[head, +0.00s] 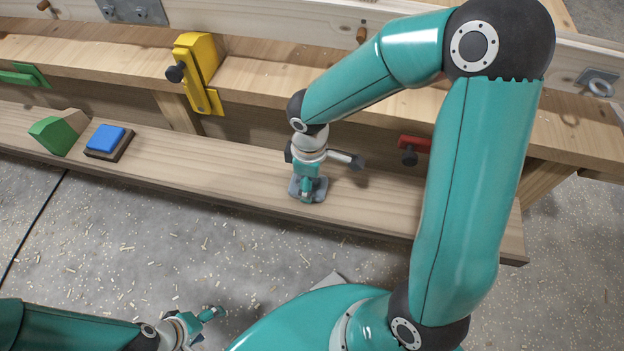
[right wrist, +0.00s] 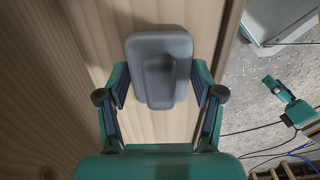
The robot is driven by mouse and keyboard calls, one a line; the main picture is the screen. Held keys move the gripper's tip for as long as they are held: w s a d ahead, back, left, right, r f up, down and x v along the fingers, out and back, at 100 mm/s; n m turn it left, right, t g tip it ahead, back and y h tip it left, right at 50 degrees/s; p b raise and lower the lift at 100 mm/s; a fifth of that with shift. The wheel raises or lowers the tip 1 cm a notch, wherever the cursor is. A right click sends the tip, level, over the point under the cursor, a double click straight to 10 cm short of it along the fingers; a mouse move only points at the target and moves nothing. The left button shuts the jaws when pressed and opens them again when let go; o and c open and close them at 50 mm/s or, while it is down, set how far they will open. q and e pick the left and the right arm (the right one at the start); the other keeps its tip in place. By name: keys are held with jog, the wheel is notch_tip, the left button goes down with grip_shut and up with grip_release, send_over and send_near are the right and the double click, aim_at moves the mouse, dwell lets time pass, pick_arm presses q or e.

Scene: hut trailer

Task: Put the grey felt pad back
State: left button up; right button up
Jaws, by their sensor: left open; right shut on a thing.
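The grey felt pad (head: 321,188) is at the lower wooden plank (head: 232,178), mostly under my right gripper (head: 307,186). In the right wrist view the pad (right wrist: 160,67) is a rounded grey block with a raised grip along its middle, between the two fingers. My right gripper is shut on the pad. I cannot tell whether the pad rests on the plank or is just above it. My left gripper (head: 205,326) is open and empty, low over the floor at the bottom left.
A green and wood wedge (head: 60,131) and a blue-topped block (head: 109,141) stand at the plank's left. The plank between blue block and pad is clear.

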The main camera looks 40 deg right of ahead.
jog(key=shift+f, duration=0.1)
jog(key=o, duration=1.3)
jog(key=shift+r, duration=0.55)
notch_tip(320, 180, up, 11)
jog(key=p, duration=0.4)
jog(key=shift+r+p, duration=0.15)
jog(key=shift+p, duration=0.15)
